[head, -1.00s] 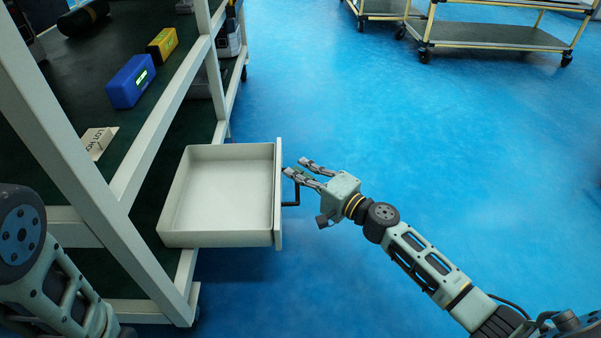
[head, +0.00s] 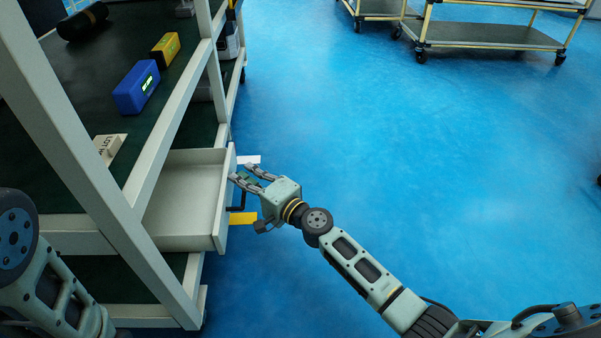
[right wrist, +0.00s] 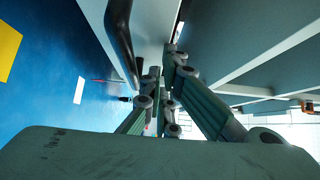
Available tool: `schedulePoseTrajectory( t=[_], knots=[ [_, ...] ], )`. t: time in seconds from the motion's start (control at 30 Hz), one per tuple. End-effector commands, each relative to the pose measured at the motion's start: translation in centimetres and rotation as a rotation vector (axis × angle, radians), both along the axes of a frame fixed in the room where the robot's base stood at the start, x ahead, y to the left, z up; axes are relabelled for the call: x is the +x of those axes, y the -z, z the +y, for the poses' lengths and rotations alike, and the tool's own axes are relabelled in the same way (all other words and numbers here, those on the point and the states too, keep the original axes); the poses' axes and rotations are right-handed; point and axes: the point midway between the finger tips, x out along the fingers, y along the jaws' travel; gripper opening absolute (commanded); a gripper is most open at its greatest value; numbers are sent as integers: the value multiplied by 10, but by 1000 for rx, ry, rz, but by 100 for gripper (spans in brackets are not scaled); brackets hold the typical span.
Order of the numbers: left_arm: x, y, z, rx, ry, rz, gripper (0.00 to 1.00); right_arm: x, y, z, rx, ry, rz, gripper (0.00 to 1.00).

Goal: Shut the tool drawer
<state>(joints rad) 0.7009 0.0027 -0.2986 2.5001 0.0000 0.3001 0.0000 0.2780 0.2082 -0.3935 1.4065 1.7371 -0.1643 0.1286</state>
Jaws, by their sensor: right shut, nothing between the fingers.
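The tool drawer (head: 226,195) is a pale, empty-looking tray sticking partly out of the rack's right side in the head view. Its far part is under the upper shelf and behind the rack's rail. Its dark bar handle (head: 237,207) is on the outer face, and also shows in the right wrist view (right wrist: 121,40). My right gripper (head: 240,173) is shut and empty, its fingertips at the drawer's outer face beside the handle; firm contact is hard to tell. In the right wrist view the fingers (right wrist: 163,70) point at the pale drawer front. My left gripper is out of view.
The rack's upper shelf holds a blue device (head: 136,88), a yellow device (head: 165,48), a dark cylinder (head: 82,21) and a label block (head: 109,146). Yellow (head: 243,218) and white (head: 248,160) floor marks lie by the drawer. Carts (head: 490,34) stand far back; blue floor is clear between.

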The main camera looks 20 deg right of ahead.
Motion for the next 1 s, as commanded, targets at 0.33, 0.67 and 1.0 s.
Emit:
schedulePoseTrajectory(
  t=[0.33,0.67,1.0],
  knots=[
    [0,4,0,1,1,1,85,16,0,58,2,-1,0,0],
    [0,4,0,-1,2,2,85,19,0,66,-1,-1,0,0],
    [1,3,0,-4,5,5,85,17,1,62,-1,-4,0,0]
  ],
)
